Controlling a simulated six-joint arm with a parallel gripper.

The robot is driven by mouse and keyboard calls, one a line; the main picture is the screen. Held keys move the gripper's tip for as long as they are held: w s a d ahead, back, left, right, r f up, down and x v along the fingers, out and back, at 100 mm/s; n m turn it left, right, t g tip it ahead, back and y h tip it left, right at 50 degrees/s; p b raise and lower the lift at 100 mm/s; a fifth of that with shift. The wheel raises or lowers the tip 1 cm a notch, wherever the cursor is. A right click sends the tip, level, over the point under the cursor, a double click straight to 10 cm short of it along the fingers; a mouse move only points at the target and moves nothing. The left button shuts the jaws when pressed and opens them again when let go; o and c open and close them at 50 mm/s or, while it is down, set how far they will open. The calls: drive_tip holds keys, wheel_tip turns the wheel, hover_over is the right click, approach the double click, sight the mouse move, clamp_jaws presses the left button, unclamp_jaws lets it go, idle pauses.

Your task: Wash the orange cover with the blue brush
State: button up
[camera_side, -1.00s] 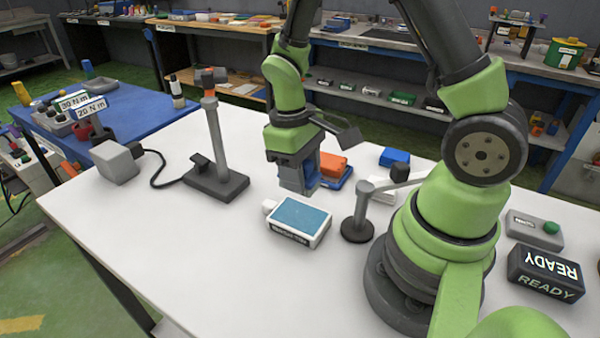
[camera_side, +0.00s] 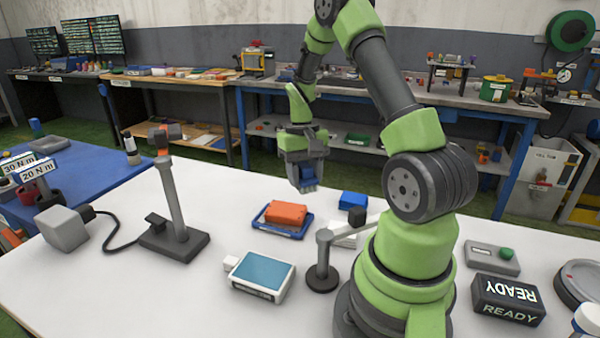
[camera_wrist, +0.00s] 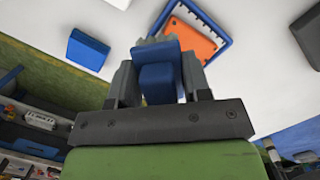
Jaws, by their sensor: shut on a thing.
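My gripper (camera_side: 303,184) is shut on the blue brush (camera_side: 308,175) and holds it raised off the white table, behind the orange cover in the side view. In the wrist view the brush (camera_wrist: 160,83) sits between the grey jaws (camera_wrist: 158,72); its far end is hidden. The orange cover (camera_side: 286,213) lies in a shallow blue tray (camera_side: 275,232) on the table, clear of the brush. The cover (camera_wrist: 190,43) and the tray rim (camera_wrist: 218,26) also show ahead of the jaws in the wrist view.
A blue block (camera_side: 353,200) lies right of the tray, by a grey post with a side arm (camera_side: 323,262). A white box with a blue top (camera_side: 262,276) stands in front. A grey stand (camera_side: 174,205) is at left. Table between stand and tray is clear.

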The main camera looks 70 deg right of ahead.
sight(304, 212)
drive_tip(key=shift+f, duration=2.7)
drive_tip(key=shift+w+a+f, duration=0.1)
drive_tip(key=shift+w+f, duration=0.65)
drive_tip(key=shift+f, duration=0.05)
drive_tip(key=shift+c, duration=0.7)
drive_tip(key=shift+w+a, duration=0.2)
drive_tip(key=shift+w, duration=1.5)
drive_tip(key=shift+w+a, duration=0.15)
drive_tip(key=shift+w, duration=1.55)
drive_tip(key=shift+s+d+r, duration=0.1)
drive_tip(key=shift+s+d, duration=0.1)
drive_tip(key=shift+s, duration=1.85)
drive_tip(key=shift+s+d, duration=0.2)
drive_tip(key=shift+s, duration=1.8)
drive_tip(key=shift+s+r, duration=0.1)
drive_tip(key=shift+r, duration=3.95)
